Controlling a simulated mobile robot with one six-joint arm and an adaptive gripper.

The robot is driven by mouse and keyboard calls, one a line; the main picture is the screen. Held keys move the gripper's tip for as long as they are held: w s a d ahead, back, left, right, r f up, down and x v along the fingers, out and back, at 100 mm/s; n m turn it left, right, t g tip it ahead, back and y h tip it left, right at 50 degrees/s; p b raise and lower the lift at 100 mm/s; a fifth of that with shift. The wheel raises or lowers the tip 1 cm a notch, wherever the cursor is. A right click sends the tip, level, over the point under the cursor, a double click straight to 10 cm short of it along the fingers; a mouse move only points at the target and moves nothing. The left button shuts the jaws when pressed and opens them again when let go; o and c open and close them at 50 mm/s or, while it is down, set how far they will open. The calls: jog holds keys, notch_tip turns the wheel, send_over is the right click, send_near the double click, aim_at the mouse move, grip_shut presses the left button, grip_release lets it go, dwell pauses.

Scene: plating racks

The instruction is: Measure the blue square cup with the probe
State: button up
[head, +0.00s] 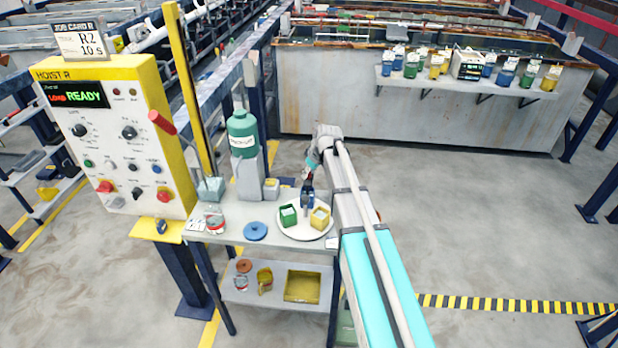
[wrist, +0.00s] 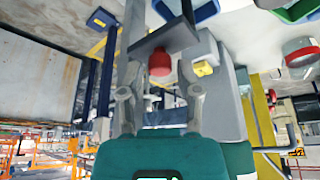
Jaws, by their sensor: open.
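A blue item (head: 308,212), apparently the blue square cup, shows on the round white tray (head: 291,232), partly hidden by my gripper. Its rim seems to show at the top of the wrist view (wrist: 174,8). A green square cup (head: 288,216) and a yellow square cup (head: 320,217) stand on the same tray. My gripper (head: 308,176) is open above the back of the tray. In the wrist view, a red-ended piece with a dark plate (wrist: 160,65) lies between its fingers (wrist: 161,85); I cannot tell whether this is the probe.
A green bottle (head: 243,135) stands at the back of the bench, left of my gripper. A blue lid (head: 256,231) and a small jar (head: 215,224) lie left of the tray. The hoist panel (head: 120,140) stands further left. Floor to the right is clear.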

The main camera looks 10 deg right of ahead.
jog(key=shift+w+a+f, duration=0.1)
jog(key=shift+f, duration=0.2)
grip_shut()
